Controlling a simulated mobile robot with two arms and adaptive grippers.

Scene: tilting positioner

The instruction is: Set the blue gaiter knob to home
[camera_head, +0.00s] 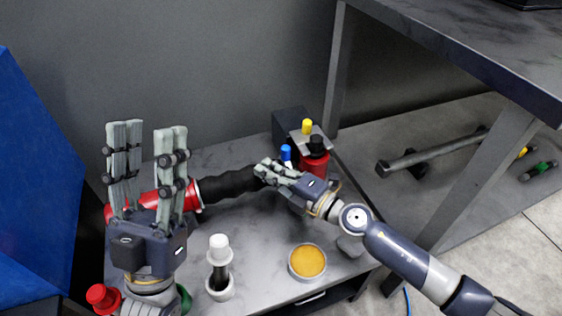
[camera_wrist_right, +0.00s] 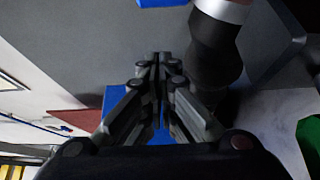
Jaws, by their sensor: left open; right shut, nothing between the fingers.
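A small blue knob (camera_head: 286,153) stands upright at the back right of the grey table, just behind my right gripper; its lower part is partly hidden. A black ribbed gaiter (camera_head: 230,185) lies roughly level, joined to a red tube with a pale collar on its left. My right gripper (camera_head: 262,168) is shut and empty at the gaiter's right end; I cannot tell whether they touch. In the right wrist view, the gaiter (camera_wrist_right: 213,50) is right of the shut fingertips (camera_wrist_right: 161,58). Blue patches show behind the fingers. My left gripper (camera_head: 147,127) is open, fingers up, at left.
A yellow knob (camera_head: 307,126) and a red body with a black top (camera_head: 313,160) stand close behind my right gripper. A white-topped black post (camera_head: 219,248) and a round dish with orange filling (camera_head: 307,262) stand in front. A red cap (camera_head: 103,297) is front left.

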